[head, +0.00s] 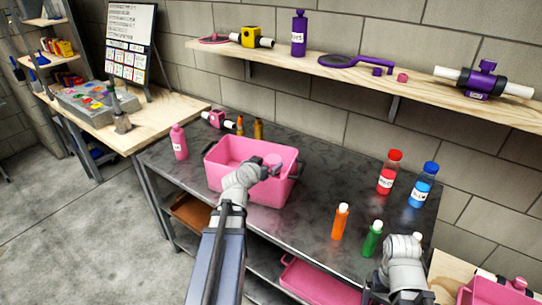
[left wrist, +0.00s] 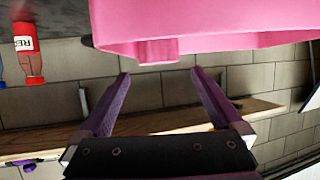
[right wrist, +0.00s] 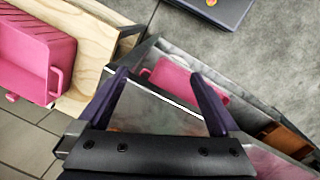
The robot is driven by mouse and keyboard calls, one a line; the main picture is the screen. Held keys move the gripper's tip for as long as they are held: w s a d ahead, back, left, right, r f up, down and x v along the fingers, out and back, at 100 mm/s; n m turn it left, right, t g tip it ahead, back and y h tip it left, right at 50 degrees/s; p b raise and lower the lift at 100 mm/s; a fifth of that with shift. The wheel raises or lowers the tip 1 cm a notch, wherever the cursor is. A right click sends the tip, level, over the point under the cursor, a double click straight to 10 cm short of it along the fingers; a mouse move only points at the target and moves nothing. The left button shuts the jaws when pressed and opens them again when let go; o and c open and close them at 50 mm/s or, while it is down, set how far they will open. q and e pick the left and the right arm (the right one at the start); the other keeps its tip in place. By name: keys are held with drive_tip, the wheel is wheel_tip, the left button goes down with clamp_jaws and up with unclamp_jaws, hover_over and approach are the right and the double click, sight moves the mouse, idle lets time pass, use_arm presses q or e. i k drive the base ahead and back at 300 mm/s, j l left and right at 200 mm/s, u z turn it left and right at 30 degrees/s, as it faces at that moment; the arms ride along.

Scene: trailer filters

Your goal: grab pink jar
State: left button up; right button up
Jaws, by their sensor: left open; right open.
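A pink bottle-shaped jar (head: 179,142) with a white label stands upright at the left end of the dark metal table. A pink bin (head: 253,192) stands to its right. My left gripper (head: 272,168) is at the bin's right part, apart from the jar. A small pink shape (head: 273,160) shows by its fingers; I cannot tell what it is. In the left wrist view the open, empty fingers (left wrist: 158,78) are close to the pink bin (left wrist: 240,30). My right gripper (right wrist: 160,78) is open and empty over the table's right front. The jar is not visible in either wrist view.
Orange (head: 340,221), green (head: 372,239), red (head: 389,173) and blue (head: 423,185) bottles stand on the table's right part. A wooden shelf (head: 340,75) runs along the wall above.

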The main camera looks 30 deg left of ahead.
sight(178, 142)
drive_tip(key=u, duration=1.75)
